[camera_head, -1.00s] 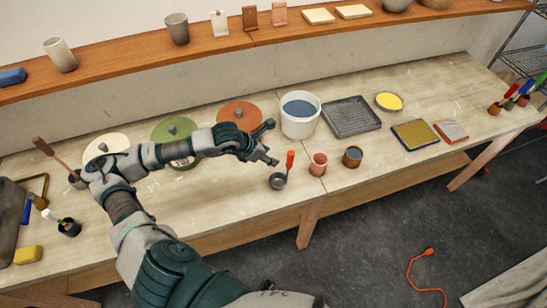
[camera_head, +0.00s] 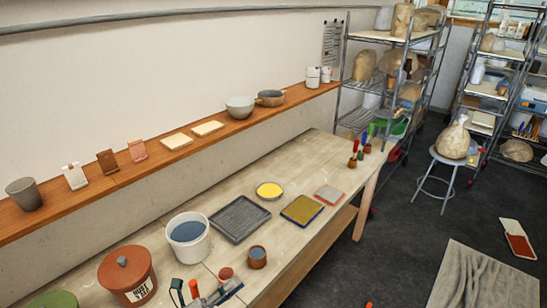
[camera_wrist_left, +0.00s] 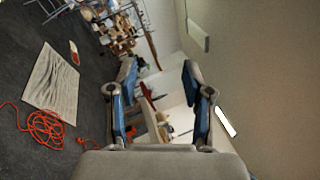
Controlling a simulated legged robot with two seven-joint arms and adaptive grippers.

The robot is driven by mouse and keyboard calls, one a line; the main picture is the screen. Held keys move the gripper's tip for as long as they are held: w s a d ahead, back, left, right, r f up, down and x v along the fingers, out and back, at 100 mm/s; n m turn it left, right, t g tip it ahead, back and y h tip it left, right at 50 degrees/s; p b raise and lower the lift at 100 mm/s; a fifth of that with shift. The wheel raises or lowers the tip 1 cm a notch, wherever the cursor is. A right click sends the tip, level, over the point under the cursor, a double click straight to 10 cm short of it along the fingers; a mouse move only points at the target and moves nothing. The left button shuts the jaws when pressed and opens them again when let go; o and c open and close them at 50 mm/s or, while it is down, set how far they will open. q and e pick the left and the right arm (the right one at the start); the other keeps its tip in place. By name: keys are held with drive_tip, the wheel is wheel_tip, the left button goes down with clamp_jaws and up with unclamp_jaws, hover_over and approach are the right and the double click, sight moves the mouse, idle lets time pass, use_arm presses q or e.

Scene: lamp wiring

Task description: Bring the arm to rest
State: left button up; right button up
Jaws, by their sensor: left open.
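My left gripper (camera_head: 205,292) shows at the bottom edge of the head view, over the front of the workbench, mostly cut off by the frame. In the left wrist view the two blue-and-grey fingers of my left gripper (camera_wrist_left: 159,76) stand wide apart with nothing between them. The rest of my left arm is out of the head view. A red handle (camera_head: 194,288) stands beside the gripper in the head view; whether they touch I cannot tell. My right gripper is in neither view.
The workbench (camera_head: 325,165) holds a terracotta cup (camera_head: 226,273), a brown cup (camera_head: 257,257), a white bucket (camera_head: 188,238), a lidded pot (camera_head: 127,278) and a grey tray (camera_head: 240,219). A stool (camera_head: 440,180) stands right. An orange cord (camera_wrist_left: 43,129) lies on the floor.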

use_arm(q)
drive_tip(key=w+a+f+n+t+y, duration=0.2)
drive_tip(key=a+n+t+y, duration=0.3)
drive_tip(key=n, duration=0.4)
drive_tip(key=w+a+f+n+t+y, duration=0.1)
drive_tip(key=a+f+n+t+y, duration=0.15)
drive_tip(key=n+y, duration=0.55)
drive_tip(key=s+a+f+n+g+y, duration=0.3)
drive_tip(key=a+f+n+g+y, duration=0.25)
drive_tip(key=f+n, duration=0.5)
drive_tip(key=s+d+f+n+g+h, duration=0.25)
drive_tip(key=s+f+g, duration=0.85)
drive_tip(key=s+f, duration=0.8)
drive_tip(key=s+f+g, duration=0.1)
drive_tip(key=s+f, duration=0.2)
drive_tip(key=f, duration=2.4)
drive_tip(key=s+a+f+g+b, duration=0.1)
drive_tip(key=s+a+f, duration=0.2)
drive_tip(key=s+f, duration=1.3)
drive_tip(key=shift+s+g+y+b, duration=0.3)
drive_tip(key=shift+s+y, duration=0.1)
drive_tip(key=shift+s, duration=0.3)
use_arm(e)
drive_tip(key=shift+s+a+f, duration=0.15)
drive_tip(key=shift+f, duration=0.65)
